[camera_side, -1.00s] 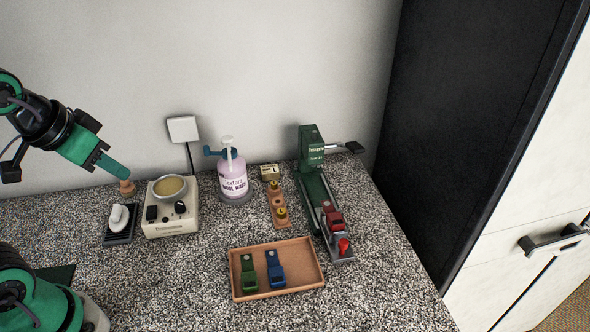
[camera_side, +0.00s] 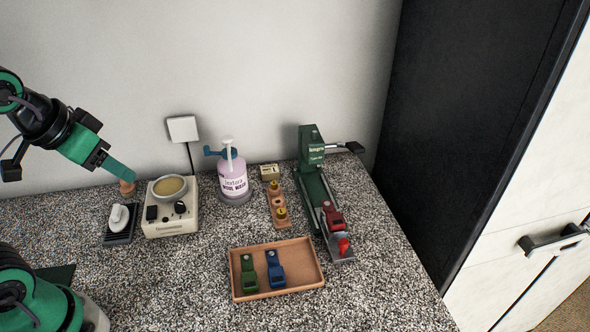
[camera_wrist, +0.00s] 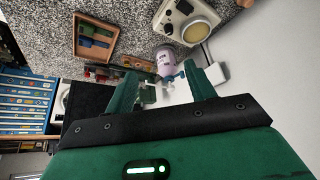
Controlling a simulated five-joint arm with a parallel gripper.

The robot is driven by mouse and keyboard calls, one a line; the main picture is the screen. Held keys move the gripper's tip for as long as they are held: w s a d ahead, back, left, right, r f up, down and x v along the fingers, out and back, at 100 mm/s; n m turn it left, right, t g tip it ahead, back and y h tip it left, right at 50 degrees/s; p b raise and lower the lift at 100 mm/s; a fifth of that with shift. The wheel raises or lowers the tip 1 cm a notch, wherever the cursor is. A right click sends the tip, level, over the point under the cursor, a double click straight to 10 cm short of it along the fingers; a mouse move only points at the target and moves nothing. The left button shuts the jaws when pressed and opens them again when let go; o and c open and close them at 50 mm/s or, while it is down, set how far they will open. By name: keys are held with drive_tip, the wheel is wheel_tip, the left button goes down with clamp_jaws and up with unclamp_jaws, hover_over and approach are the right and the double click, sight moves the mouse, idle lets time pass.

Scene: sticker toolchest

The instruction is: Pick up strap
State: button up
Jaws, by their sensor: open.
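A green strap-like piece (camera_side: 248,273) and a blue one (camera_side: 275,270) lie side by side in a shallow wooden tray (camera_side: 312,250). A red piece (camera_side: 334,220) of similar look sits on the green lever press (camera_side: 315,190). No label tells which is the strap. My gripper (camera_side: 122,172) is at the upper left, above the counter and far from the tray, close in the picture to a small wooden knob (camera_side: 127,188). In the wrist view my gripper (camera_wrist: 160,82) shows two spread green fingers with nothing held between them. The tray also shows there (camera_wrist: 112,28).
A cream warmer with a bowl (camera_side: 172,222) and a white mouse-shaped item on a dark pad (camera_side: 119,222) stand below my gripper. A pump bottle (camera_side: 232,180) and a wooden peg strip (camera_side: 278,204) stand left of the press. The counter in front of the tray is clear.

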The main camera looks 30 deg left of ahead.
drive_tip(key=w, duration=0.1)
drive_tip(key=m+g, duration=0.6)
drive_tip(key=m, duration=2)
hover_over(335, 217)
drive_tip(key=f, duration=1.1)
drive_tip(key=shift+a, duration=0.35)
drive_tip(key=shift+d+f+m, duration=0.25)
drive_tip(key=shift+d+m, duration=0.1)
drive_tip(key=shift+m, duration=0.05)
drive_tip(key=shift+f, duration=1.35)
